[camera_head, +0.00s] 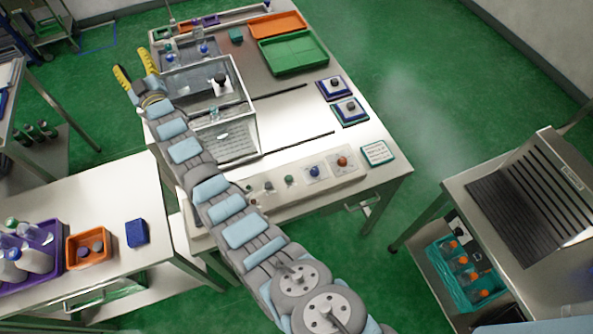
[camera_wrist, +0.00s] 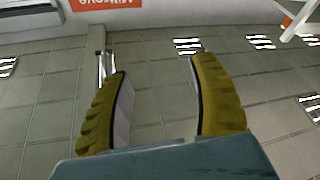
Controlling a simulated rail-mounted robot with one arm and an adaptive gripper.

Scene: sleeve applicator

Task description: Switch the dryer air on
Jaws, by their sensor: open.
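A pale control panel (camera_head: 327,184) runs along the front edge of the steel machine table in the head view. It carries several small controls: a green one (camera_head: 290,180), a blue one (camera_head: 314,171), an orange-red one (camera_head: 342,161), and dark ones at its left. I cannot read which one is the dryer air switch. My arm crosses the left part of the panel and hides some of it. My gripper (camera_head: 135,72) is open and empty beyond the table's left edge, far from the panel. In the wrist view the yellow fingers (camera_wrist: 157,66) are apart against the ceiling.
A clear-walled enclosure (camera_head: 247,110) stands on the table beside my arm. Two blue-based units with black knobs (camera_head: 350,106) sit at the right. A green tray (camera_head: 293,54) and an orange tray (camera_head: 277,25) lie at the back. A green-framed card (camera_head: 377,152) lies right of the panel.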

